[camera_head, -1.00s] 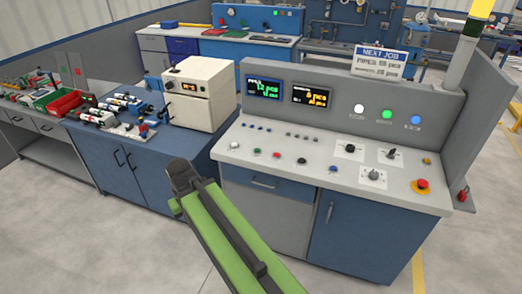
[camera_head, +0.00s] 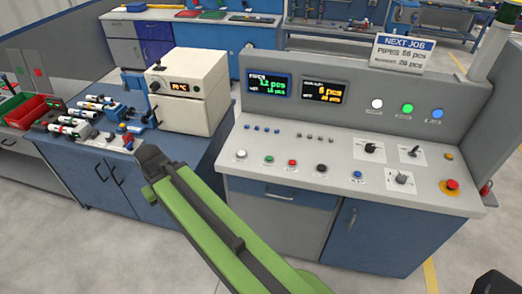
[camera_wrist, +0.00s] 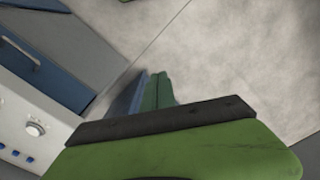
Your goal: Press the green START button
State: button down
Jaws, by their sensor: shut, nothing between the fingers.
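A green button (camera_head: 269,159) sits in the front row of buttons on the grey control console (camera_head: 235,185), between a white button (camera_head: 242,154) and a red one (camera_head: 292,162). Its label is too small to read. In the wrist view, my gripper (camera_wrist: 158,88) shows as two green fingers closed together with nothing between them. They are over the bare floor beside the cabinet, apart from the buttons. The green button is not identifiable in the wrist view.
Black (camera_head: 322,168) and blue (camera_head: 357,174) buttons continue the row, with a red emergency knob (camera_head: 452,185) at right. A green lamp (camera_head: 407,109) is on the upright panel. A cream oven box (camera_head: 190,90) stands on the blue bench left. Floor in front is clear.

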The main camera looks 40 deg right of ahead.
jog(key=shift+a+r, duration=0.15)
jog(key=shift+a, duration=0.1)
jog(key=w+d+r+m+t+y, duration=0.1)
jog(key=d+r+m+t, duration=0.15)
jog(key=d, duration=1.35)
jog(key=w+d+r+m+t+y, duration=0.1)
jog(key=w+d+m+t+y, duration=0.2)
jog(key=d, duration=1.3)
jog(key=s+d+r+m+t+h, duration=0.1)
jog(key=s+d+t, duration=0.1)
jog(key=d, duration=0.5)
jog(key=s+d+r+m+t+h+b, duration=0.1)
jog(key=s+d, duration=0.3)
jog(key=d, duration=0.3)
jog(key=shift+s+r+t+h, duration=0.25)
jog(key=shift+r+t+h, duration=0.1)
jog(key=shift+h, duration=0.05)
